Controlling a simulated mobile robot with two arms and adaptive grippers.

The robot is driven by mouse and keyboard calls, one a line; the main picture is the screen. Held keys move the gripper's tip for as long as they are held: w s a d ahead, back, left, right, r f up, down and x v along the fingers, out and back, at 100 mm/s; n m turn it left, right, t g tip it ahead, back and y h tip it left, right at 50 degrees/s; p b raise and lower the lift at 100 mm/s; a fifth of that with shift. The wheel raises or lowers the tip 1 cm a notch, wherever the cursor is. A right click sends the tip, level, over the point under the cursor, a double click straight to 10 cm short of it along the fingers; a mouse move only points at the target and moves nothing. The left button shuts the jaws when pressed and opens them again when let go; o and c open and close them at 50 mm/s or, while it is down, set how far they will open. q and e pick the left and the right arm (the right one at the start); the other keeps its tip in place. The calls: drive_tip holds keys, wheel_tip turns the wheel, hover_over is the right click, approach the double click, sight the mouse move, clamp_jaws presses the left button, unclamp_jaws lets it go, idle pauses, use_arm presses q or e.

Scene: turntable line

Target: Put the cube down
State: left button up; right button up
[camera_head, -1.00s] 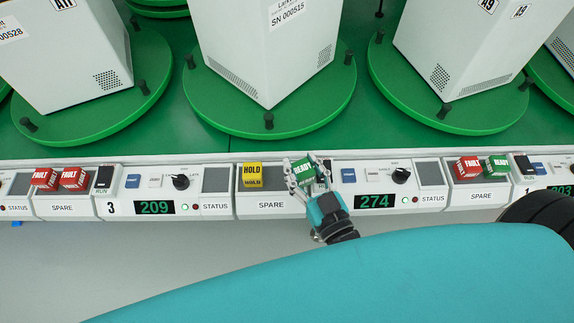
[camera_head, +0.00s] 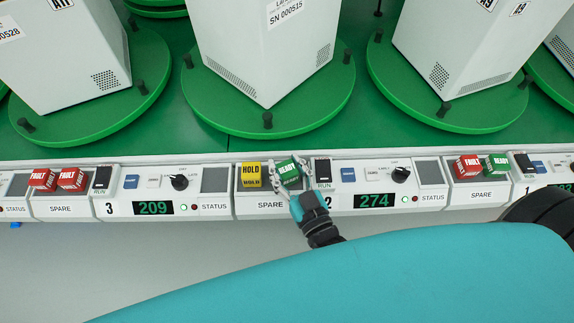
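A green READY cube (camera_head: 287,172) sits at the right part of the SPARE tray (camera_head: 270,206) left of panel 2, slightly turned. My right gripper (camera_head: 287,180) reaches up to it from below, with its fingers around the cube's two sides. The fingers look close against the cube, though small gaps are hard to judge. A yellow HOLD cube (camera_head: 251,175) stands in the same tray, just left of the green one. My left gripper is not in view.
Panel 2 with its black RUN switch (camera_head: 323,171) is close right of the gripper. Panel 3 (camera_head: 150,182) lies left. Other SPARE trays hold red FAULT cubes (camera_head: 72,179) and another green READY cube (camera_head: 497,166). White machines on green turntables (camera_head: 268,122) stand behind.

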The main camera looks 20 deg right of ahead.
drive_tip(key=o, duration=0.4)
drive_tip(key=s, duration=0.4)
drive_tip(key=s+d, duration=0.1)
drive_tip(key=s, duration=0.7)
drive_tip(key=shift+d+r, duration=0.15)
drive_tip(key=shift+d, duration=0.05)
